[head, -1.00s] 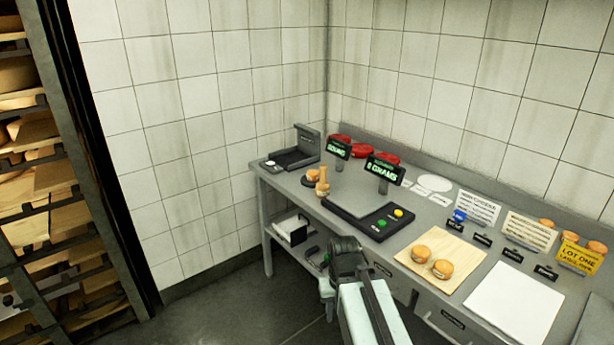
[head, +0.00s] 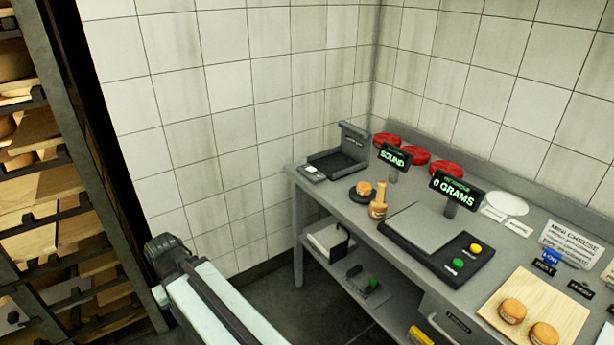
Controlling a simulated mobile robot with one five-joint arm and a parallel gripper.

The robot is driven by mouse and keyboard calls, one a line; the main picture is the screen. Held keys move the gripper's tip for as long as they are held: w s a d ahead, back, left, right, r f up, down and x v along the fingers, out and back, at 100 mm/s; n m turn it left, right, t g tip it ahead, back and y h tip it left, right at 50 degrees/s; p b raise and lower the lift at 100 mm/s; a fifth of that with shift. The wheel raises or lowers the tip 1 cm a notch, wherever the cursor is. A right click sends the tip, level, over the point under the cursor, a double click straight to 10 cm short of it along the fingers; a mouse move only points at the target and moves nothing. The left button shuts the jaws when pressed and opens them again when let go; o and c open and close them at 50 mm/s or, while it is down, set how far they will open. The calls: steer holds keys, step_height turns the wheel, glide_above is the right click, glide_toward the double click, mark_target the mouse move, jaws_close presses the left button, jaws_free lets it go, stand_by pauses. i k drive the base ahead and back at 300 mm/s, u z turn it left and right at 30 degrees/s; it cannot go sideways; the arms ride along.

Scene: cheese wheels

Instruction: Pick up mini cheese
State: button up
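Two small round orange mini cheeses, one (head: 512,310) and another (head: 543,334), sit on a pale wooden board (head: 545,294) at the lower right of the bench. A third small orange cheese (head: 364,188) sits on a dark round pad at the bench's left part. My arm reaches up from the bottom to a dark joint at the left, over the floor and clear of the bench. My gripper's fingers do not show. No cheese is seen in my hold.
The grey bench (head: 345,212) carries a scale (head: 425,228) with green and yellow buttons, a wooden tool (head: 378,206), a black tray device (head: 338,160), display signs and red wheels (head: 445,168). Below is a shelf with small items. A cheese rack (head: 70,230) stands at far left.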

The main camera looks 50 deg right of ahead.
mark_target(363, 189)
steer(key=u, duration=0.05)
steer(key=i, duration=1.5)
steer(key=z, duration=0.4)
steer(key=k, duration=0.9)
steer(key=z, duration=0.2)
steer(key=i, duration=0.9)
steer(key=u, duration=0.05)
